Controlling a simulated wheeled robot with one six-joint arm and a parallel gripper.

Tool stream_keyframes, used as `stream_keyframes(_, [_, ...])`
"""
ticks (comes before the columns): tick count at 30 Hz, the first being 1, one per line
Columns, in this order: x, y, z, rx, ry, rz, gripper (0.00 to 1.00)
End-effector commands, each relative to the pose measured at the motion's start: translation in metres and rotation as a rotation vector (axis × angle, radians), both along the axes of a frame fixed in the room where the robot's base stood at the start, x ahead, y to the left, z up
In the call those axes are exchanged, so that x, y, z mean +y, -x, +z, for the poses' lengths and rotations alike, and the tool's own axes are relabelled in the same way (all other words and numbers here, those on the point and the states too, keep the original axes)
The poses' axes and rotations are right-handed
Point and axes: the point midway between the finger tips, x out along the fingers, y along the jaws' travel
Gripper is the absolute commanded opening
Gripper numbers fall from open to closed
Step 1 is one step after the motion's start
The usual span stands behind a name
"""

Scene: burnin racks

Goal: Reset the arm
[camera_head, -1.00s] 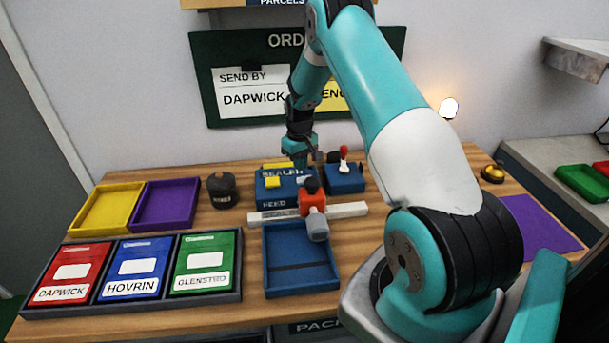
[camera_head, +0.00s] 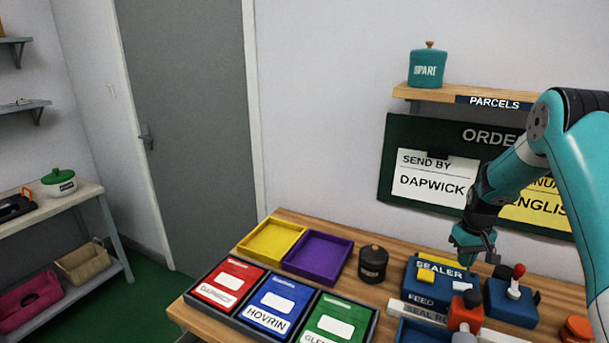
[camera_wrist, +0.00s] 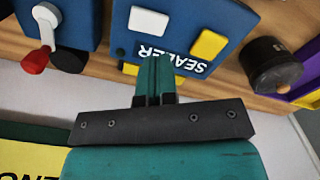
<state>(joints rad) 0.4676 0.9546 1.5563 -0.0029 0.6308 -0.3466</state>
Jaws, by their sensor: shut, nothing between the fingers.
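My gripper (camera_head: 477,252) is above the back of the blue sealer (camera_head: 437,285) on the wooden table, with its fingers pointing down. In the wrist view, my gripper (camera_wrist: 154,62) shows its teal fingers together with nothing held between them. The sealer (camera_wrist: 178,30), with a yellow and a white button, lies beyond the fingertips in that view. My arm bends down from the right side of the head view. I cannot tell the exact gap between the fingertips and the sealer.
A blue device with a red-knobbed lever (camera_head: 513,300) stands right of the sealer. A dark canister (camera_head: 373,264), yellow tray (camera_head: 270,240) and purple tray (camera_head: 318,254) sit left. An order board (camera_head: 395,150) hangs behind, below a shelf (camera_head: 440,98). A grey door (camera_head: 190,130) is further left.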

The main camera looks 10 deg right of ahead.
Motion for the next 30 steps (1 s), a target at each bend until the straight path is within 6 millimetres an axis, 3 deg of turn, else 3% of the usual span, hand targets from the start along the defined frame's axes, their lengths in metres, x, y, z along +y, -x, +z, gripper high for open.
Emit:
stream_keyframes(2, [0.016,-0.004,0.016,-0.013,-0.006,0.024,0.00])
stream_keyframes(5, [0.056,-0.007,0.051,-0.038,-0.027,0.080,0.00])
stream_keyframes(8, [0.115,0.000,0.098,-0.070,-0.062,0.161,0.00])
stream_keyframes(11, [0.178,0.023,0.142,-0.096,-0.105,0.251,0.00])
stream_keyframes(15, [0.260,0.078,0.194,-0.124,-0.171,0.384,0.00])
stream_keyframes(18, [0.308,0.132,0.223,-0.136,-0.220,0.484,0.00])
stream_keyframes(21, [0.343,0.189,0.240,-0.142,-0.266,0.574,0.00])
stream_keyframes(25, [0.367,0.250,0.250,-0.141,-0.312,0.666,0.00])
stream_keyframes(27, [0.373,0.272,0.251,-0.138,-0.329,0.697,0.00])
stream_keyframes(30, [0.378,0.289,0.252,-0.136,-0.342,0.724,0.00])
